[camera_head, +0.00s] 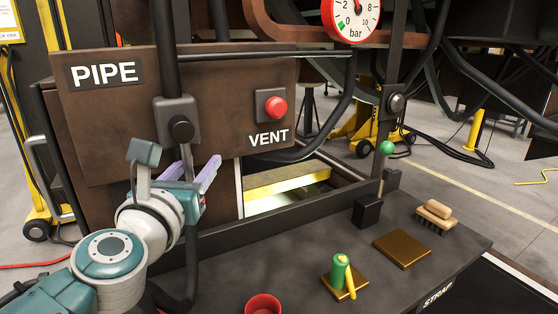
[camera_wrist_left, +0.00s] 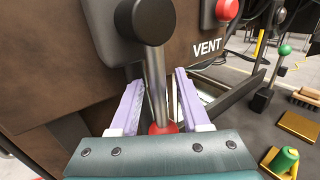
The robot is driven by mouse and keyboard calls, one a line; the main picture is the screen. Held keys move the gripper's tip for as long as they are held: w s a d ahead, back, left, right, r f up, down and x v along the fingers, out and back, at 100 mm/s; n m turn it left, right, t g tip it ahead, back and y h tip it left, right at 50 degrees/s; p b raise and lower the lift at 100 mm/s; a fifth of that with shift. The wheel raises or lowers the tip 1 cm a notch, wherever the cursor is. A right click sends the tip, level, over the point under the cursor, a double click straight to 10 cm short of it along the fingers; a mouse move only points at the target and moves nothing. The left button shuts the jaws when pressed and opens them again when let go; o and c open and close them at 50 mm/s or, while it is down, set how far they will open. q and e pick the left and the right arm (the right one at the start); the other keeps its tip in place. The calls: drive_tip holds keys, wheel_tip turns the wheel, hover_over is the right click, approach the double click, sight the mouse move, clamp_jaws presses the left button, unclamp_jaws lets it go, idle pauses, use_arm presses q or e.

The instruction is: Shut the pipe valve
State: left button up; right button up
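The pipe valve's round dark hub (camera_head: 181,128) sits on the brown panel beside the PIPE label (camera_head: 104,74). Its grey lever (camera_wrist_left: 155,80) hangs down from the hub and ends in a red tip (camera_wrist_left: 163,128) in the left wrist view. My left gripper (camera_head: 197,166) is at the lever, below the hub. In the left wrist view its two lavender fingers (camera_wrist_left: 158,90) stand apart, one on each side of the lever, with a gap on the right side. Whether the left finger touches the lever is unclear. My right gripper is not in view.
A red VENT button (camera_head: 276,107) is right of the valve, under a gauge (camera_head: 351,17). The dark ledge holds a green-knobbed lever (camera_head: 386,148), a brush (camera_head: 436,214), a brass plate (camera_head: 402,249), a green cylinder (camera_head: 339,271) and a red cup (camera_head: 263,304).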

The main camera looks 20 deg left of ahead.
use_arm(q)
clamp_jaws()
idle(1.2)
